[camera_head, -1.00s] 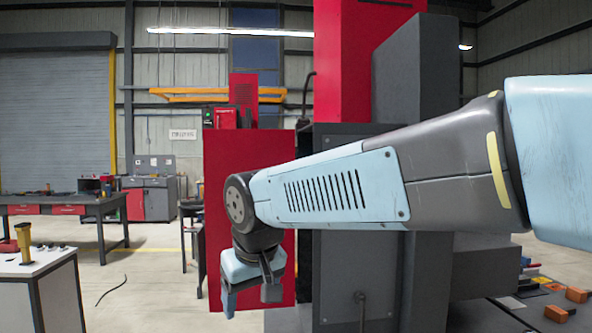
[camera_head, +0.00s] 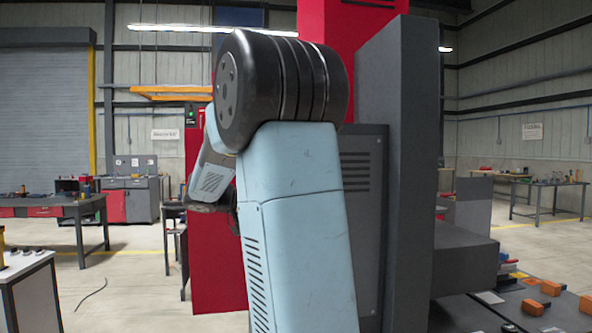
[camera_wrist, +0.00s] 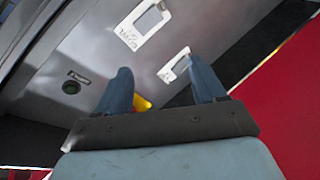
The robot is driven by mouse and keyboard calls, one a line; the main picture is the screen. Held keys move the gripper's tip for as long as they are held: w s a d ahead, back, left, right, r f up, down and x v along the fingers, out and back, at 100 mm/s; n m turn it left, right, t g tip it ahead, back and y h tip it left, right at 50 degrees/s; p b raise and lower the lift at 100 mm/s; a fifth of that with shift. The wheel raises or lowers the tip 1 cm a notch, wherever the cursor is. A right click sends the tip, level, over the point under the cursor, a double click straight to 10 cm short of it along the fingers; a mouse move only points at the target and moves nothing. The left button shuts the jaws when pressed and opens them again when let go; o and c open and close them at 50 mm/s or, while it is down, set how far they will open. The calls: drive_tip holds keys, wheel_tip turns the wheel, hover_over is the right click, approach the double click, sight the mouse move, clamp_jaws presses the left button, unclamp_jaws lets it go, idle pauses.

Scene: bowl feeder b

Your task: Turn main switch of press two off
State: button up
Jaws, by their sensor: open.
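A red and grey press (camera_head: 392,150) fills the middle of the head view, with its red panel (camera_head: 215,270) on the left. My arm covers part of it, and my gripper is hidden there. In the wrist view my gripper (camera_wrist: 163,82) is open, facing a grey panel (camera_wrist: 95,60). A yellow part (camera_wrist: 142,103) shows beside the left finger, partly hidden by the finger and gripper body. I cannot tell whether it belongs to the main switch, or whether a finger touches it. No press number is readable.
A red surface (camera_wrist: 285,115) lies close on the right. Workbenches (camera_head: 55,208) stand at left in the head view; open floor lies between.

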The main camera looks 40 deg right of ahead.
drive_tip(key=w+r+m+g+h, duration=0.2)
drive_tip(key=w+r+m+h, duration=0.1)
drive_tip(key=w+r+h, duration=0.6)
drive_tip(key=s+d+r+y, duration=0.2)
drive_tip(key=s+d, duration=0.1)
drive_tip(key=d, duration=0.9)
drive_tip(key=shift+d, duration=0.2)
drive_tip(key=shift+r, duration=0.1)
drive_tip(key=c, duration=1.1)
drive_tip(key=shift+o, duration=0.2)
drive_tip(key=shift+y, duration=0.3)
